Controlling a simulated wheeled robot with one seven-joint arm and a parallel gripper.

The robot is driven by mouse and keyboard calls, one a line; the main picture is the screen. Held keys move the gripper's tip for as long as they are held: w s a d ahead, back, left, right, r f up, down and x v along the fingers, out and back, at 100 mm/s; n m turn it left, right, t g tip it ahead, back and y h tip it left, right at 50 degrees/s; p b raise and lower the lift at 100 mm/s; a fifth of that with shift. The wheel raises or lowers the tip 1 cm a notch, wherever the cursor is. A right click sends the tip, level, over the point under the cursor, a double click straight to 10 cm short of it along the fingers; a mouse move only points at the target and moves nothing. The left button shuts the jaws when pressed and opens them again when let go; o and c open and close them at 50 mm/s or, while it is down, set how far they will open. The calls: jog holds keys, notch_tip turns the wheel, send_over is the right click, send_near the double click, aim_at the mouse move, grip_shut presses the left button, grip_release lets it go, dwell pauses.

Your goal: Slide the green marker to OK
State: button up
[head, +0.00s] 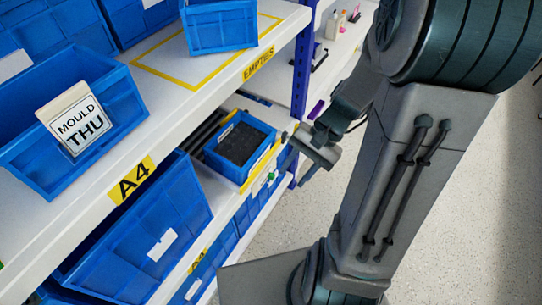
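A small green spot (271,176), which may be the green marker, shows on the front edge of the lower shelf, just right of a blue bin (240,147) with dark contents. It is too small to make out clearly. No OK label can be read. My gripper (291,154) is at the shelf's front edge, slightly above and right of the green spot. Its fingers are small and partly hidden, so I cannot tell whether they are open or shut, or whether they touch anything.
Blue bins fill the white shelves at left, with a MOULD THU card (77,124) in one. An A4 label (133,180) and an EMPTIES label (258,62) mark the upper shelf edge. A blue upright (302,62) stands behind my gripper. Speckled floor (300,225) is clear.

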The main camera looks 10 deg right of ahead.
jog(key=w+d+f+m+t+y+b, duration=0.25)
jog(key=f+m+y+b, duration=0.2)
jog(key=f, duration=0.45)
jog(key=w+d+f+m+t+y+b, duration=0.1)
jog(key=w+f+m+t+y+b, duration=0.15)
jog(key=f+m+b, duration=0.45)
jog(key=m+t+b, duration=0.4)
jog(key=m+t, duration=0.4)
jog(key=t, duration=0.2)
send_near(274, 176)
jog(key=shift+n+h, duration=0.25)
jog(key=shift+h, duration=0.15)
jog(key=b+x, duration=0.1)
jog(key=x, duration=0.3)
jog(key=b+x, duration=0.2)
jog(key=x, duration=0.2)
jog(key=shift+a+r, duration=0.2)
